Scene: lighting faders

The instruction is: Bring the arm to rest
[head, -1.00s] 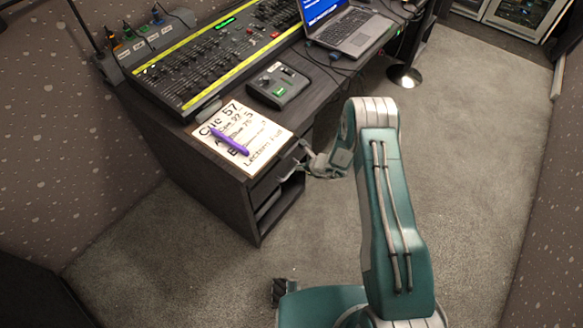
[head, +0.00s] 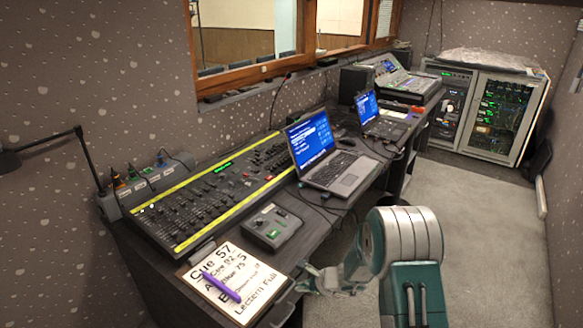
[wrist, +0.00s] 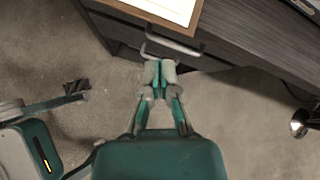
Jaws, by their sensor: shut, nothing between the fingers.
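My arm (head: 408,245) is folded at the lower right of the head view, to the right of the desk. My gripper (wrist: 160,75) shows in the wrist view with its fingers together and nothing between them. It is over the carpet, close to a metal drawer handle (wrist: 174,42) on the desk front; I cannot tell whether they touch.
The desk (head: 330,222) carries a lighting console (head: 205,200), a small control box (head: 272,228), laptops and a cue card (head: 235,290) with a purple marker (head: 221,288). Carpet (head: 475,200) is open to the right.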

